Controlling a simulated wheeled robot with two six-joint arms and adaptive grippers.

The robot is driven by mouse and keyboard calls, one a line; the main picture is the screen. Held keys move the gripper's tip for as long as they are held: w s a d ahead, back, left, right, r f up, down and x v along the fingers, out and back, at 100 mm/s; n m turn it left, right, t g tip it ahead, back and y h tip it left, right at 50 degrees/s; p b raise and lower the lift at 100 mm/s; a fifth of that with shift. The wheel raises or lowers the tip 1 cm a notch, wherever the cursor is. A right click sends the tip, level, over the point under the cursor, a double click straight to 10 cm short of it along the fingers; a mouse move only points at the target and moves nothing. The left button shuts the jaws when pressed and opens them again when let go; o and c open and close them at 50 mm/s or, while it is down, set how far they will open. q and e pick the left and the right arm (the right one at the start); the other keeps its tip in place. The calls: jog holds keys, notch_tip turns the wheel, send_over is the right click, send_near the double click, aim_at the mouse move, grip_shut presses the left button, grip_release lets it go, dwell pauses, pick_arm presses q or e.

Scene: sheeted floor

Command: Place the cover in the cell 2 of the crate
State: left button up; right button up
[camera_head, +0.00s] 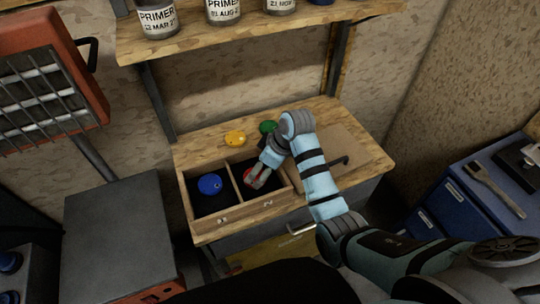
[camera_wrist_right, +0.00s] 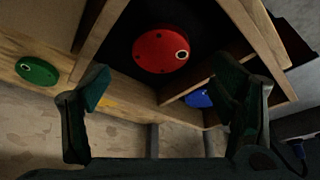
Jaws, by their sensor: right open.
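The wooden crate (camera_head: 245,213) sits on the workbench, with front labels 1 and 2. A round red cover (camera_head: 250,177) is inside cell 2; it also shows in the right wrist view (camera_wrist_right: 161,49), flat on the dark cell floor. My right gripper (camera_head: 258,180) is over cell 2 with its fingers apart and nothing between them; part of the red cover is hidden behind it. A blue cover (camera_head: 210,185) is in cell 1. A yellow cover (camera_head: 235,138) and a green cover (camera_head: 268,127) lie on the bench behind the crate. My left gripper is not seen.
A shelf (camera_head: 250,35) with paint cans hangs above the bench. A cardboard-coloured panel with a dark handle (camera_head: 330,162) is right of the crate. A blue drawer cabinet (camera_head: 455,205) stands right, and a grey cabinet (camera_head: 115,235) stands left.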

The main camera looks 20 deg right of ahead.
jog(key=v, duration=0.7)
jog(key=shift+r+p, duration=0.2)
jog(key=shift+p, duration=0.25)
